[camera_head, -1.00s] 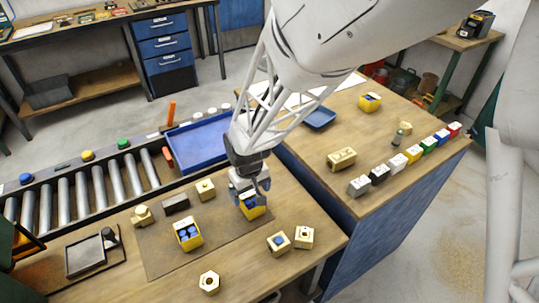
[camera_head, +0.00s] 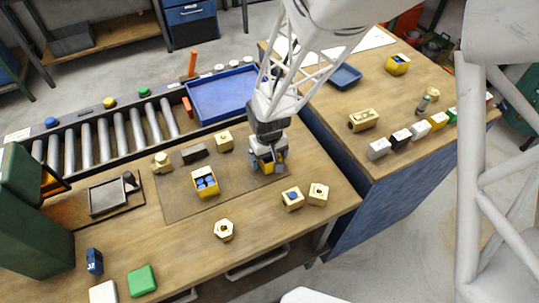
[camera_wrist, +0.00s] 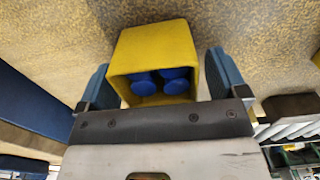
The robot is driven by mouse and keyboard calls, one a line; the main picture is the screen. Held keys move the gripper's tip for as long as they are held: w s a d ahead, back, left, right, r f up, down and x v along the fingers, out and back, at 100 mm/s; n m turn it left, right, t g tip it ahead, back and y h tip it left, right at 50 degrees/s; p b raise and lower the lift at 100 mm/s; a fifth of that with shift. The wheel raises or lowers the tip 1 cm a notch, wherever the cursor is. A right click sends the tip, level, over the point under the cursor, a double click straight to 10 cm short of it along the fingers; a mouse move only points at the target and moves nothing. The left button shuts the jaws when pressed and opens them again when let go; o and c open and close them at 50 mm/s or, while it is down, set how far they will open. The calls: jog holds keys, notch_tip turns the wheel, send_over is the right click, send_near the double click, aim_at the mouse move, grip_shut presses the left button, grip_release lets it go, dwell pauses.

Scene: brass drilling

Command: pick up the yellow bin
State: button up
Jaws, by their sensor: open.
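A yellow bin (camera_wrist: 155,50) with blue round parts inside sits between the two fingers of my gripper (camera_wrist: 162,78) in the wrist view. The blue finger pads stand on either side of it, with a narrow gap showing at each side. In the head view my gripper (camera_head: 267,162) points down at the right end of the brown mat and mostly hides this bin; a little yellow (camera_head: 281,157) shows. A second yellow bin (camera_head: 205,190), also holding blue parts, stands on the mat to the left. A third yellow-and-blue bin (camera_head: 398,65) is on the right table.
Brass blocks (camera_head: 292,199) and a hex piece (camera_head: 224,230) lie in front of the mat (camera_head: 180,213). Another brass block (camera_head: 224,141) and a dark block (camera_head: 195,153) are near its back edge. A blue tray (camera_head: 222,97) and roller conveyor (camera_head: 102,139) lie behind.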

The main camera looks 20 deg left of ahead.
jog(key=c, duration=1)
jog(key=shift+c, duration=0.2)
notch_tip(320, 180, up, 10)
dwell(0.4)
dwell(0.5)
